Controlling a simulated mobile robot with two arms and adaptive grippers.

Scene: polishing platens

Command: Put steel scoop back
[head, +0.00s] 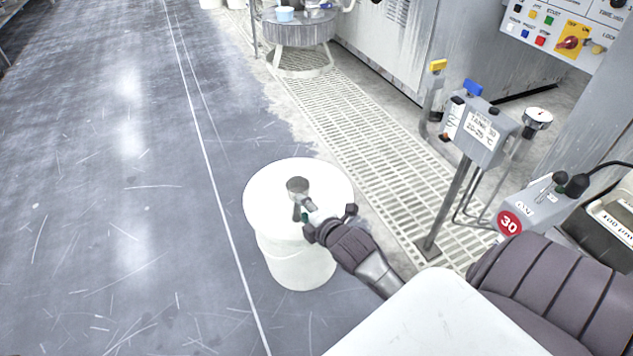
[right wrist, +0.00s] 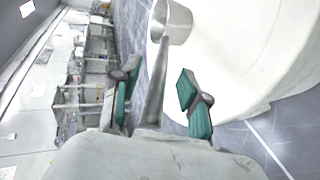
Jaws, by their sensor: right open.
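The steel scoop (head: 297,186) is at the white bucket's top, its cup toward the far side and its handle toward my right gripper. The white bucket (head: 290,262) stands on the floor. My right gripper (head: 304,214) is over the bucket's top. In the right wrist view, the scoop's cup (right wrist: 172,22) shows against the white bucket (right wrist: 235,65). Its handle runs between the two green-padded fingers of my right gripper (right wrist: 156,98), which stand apart with gaps beside the handle. Whether the scoop rests on the lid is hard to tell. My left gripper is out of view.
A gauge post with a grey box (head: 484,132) stands right of the bucket, on a grating strip (head: 372,125). A round grey table (head: 298,34) with a blue tub (head: 285,14) is at the back. The dark floor (head: 110,190) to the left is clear.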

